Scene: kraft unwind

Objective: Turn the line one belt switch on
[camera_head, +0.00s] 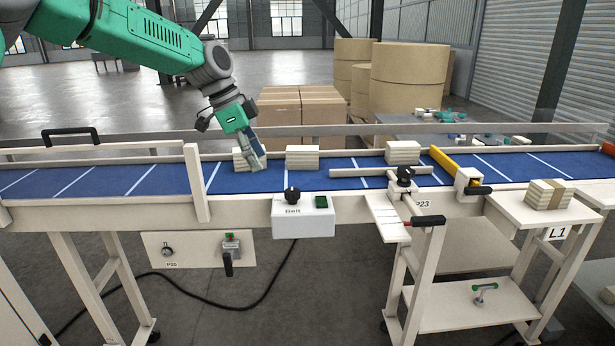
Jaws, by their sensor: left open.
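The belt switch is a black knob (292,194) on top of a white box (303,224) labelled "Belt", fixed to the conveyor's near side. A green button (321,202) sits to the right of the knob. Which way the knob is turned is too small to tell. My left gripper (252,161) reaches down over the blue belt (345,174), up and left of the knob and apart from it. It is open and partly covers a pale stack (240,158); I cannot tell whether they touch. My right gripper is not in view.
More pale stacks (302,156) (403,152) lie on the belt. A clamp post with a black knob (404,177) and a yellow bar (443,160) stand to the right. A lower panel (199,250) carries other controls. Cartons (301,112) and big rolls (408,75) stand behind.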

